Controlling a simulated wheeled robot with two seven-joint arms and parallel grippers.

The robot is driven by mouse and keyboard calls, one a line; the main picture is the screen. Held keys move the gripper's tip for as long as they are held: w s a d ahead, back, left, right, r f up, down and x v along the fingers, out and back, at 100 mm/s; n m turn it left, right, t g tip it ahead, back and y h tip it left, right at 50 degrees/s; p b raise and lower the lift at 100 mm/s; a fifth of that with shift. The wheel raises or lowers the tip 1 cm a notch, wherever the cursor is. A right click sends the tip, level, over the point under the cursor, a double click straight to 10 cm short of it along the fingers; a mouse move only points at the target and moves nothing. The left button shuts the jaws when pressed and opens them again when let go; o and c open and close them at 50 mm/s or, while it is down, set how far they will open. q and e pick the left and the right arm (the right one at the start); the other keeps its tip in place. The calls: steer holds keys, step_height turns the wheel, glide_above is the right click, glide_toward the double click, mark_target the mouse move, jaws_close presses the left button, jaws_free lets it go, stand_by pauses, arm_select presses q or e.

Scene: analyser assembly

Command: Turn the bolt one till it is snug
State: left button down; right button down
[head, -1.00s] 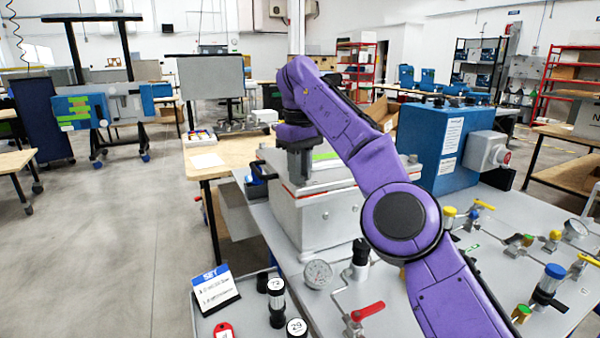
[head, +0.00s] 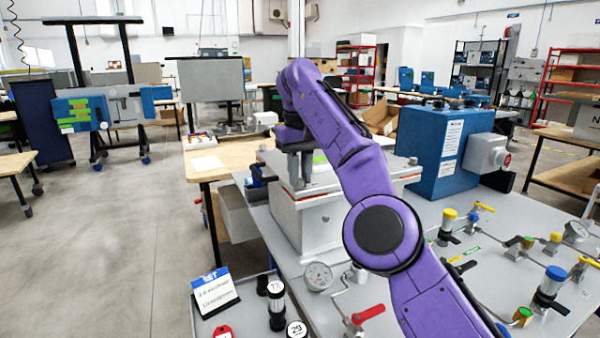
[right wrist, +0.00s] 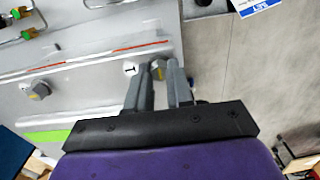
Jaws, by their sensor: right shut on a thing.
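Bolt one (right wrist: 158,72), a grey hex head with a yellow mark, sits at the edge of the grey analyser housing next to a round "1" label (right wrist: 130,68). My right gripper (right wrist: 159,66) points down at the housing with its fingertips either side of the bolt head, shut on it. In the head view my right gripper (head: 299,184) is at the near left corner of the housing (head: 325,222), and the bolt is hidden there. How far the bolt is seated cannot be told. My left gripper is out of view.
Another hex bolt (right wrist: 38,91) is on the housing, apart from my gripper. A blue box (head: 440,165) stands behind at the right. Valves, a gauge (head: 318,276) and a red-handled valve (head: 368,314) crowd the bench front. A sign (head: 214,292) stands front left.

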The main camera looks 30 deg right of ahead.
mark_target(300, 179)
steer(key=shift+r, duration=0.1)
steer(key=c, duration=1)
jaws_free()
step_height(300, 179, up, 10)
steer(key=p, duration=1)
steer(key=shift+r+p, duration=0.25)
steer(key=shift+p, duration=0.05)
